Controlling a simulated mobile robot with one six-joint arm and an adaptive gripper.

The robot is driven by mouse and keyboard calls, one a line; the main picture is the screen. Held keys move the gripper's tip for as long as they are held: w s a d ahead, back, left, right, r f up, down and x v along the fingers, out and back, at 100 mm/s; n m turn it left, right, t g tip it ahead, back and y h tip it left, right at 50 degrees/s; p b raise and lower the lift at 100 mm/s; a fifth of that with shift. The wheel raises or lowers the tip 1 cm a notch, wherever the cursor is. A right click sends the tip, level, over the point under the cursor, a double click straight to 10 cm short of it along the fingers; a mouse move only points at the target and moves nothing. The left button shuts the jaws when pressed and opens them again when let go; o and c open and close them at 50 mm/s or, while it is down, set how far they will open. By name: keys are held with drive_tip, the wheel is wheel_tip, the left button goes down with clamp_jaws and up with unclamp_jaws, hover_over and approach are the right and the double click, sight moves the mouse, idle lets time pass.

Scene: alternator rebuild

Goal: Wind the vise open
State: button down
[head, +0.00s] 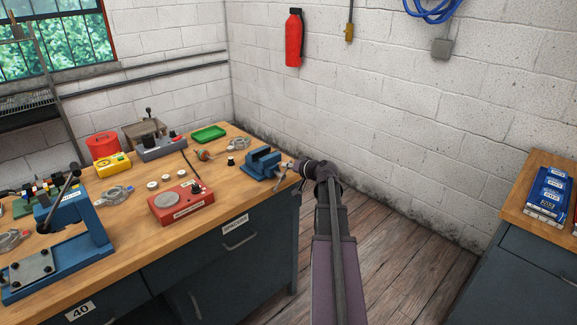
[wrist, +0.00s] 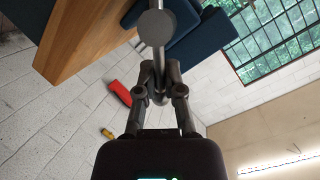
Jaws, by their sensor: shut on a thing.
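The blue vise (head: 262,164) stands at the right end of the wooden bench, by its edge. Its dark blue body also shows at the top of the wrist view (wrist: 200,38). A grey handle bar (head: 279,185) hangs tilted at the vise's outer end. In the wrist view the grey bar (wrist: 159,58) runs down from a round grey end (wrist: 156,27) to between my fingers. My gripper (wrist: 160,92) is shut on this bar; the fingers hide part of it. In the head view my gripper (head: 295,166) is small and partly merged with the vise's end.
The bench (head: 130,210) holds a red scale-like device (head: 181,203), a green tray (head: 208,133), a blue press (head: 75,235) and several small parts. A second bench (head: 545,165) with blue boxes (head: 548,192) stands at right. Wooden floor (head: 410,260) lies open between them.

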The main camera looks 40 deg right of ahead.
drive_tip(key=a+n+h, duration=0.1)
drive_tip(key=n, duration=0.1)
drive_tip(key=a+n+h, duration=0.1)
drive_tip(key=n, duration=0.1)
drive_tip(key=shift+s+r, duration=0.2)
drive_tip(key=shift+r, duration=0.15)
drive_tip(key=a+n+h, duration=0.1)
drive_tip(key=n+t+b, duration=0.1)
drive_tip(key=n, duration=0.1)
drive_tip(key=shift+a+h, duration=0.35)
drive_tip(key=shift+h, duration=0.05)
drive_tip(key=shift+a+n+t+h+b, duration=0.3)
drive_tip(key=shift+n+b, duration=0.3)
drive_tip(key=shift+n, duration=0.4)
drive_tip(key=c, duration=1)
unclamp_jaws()
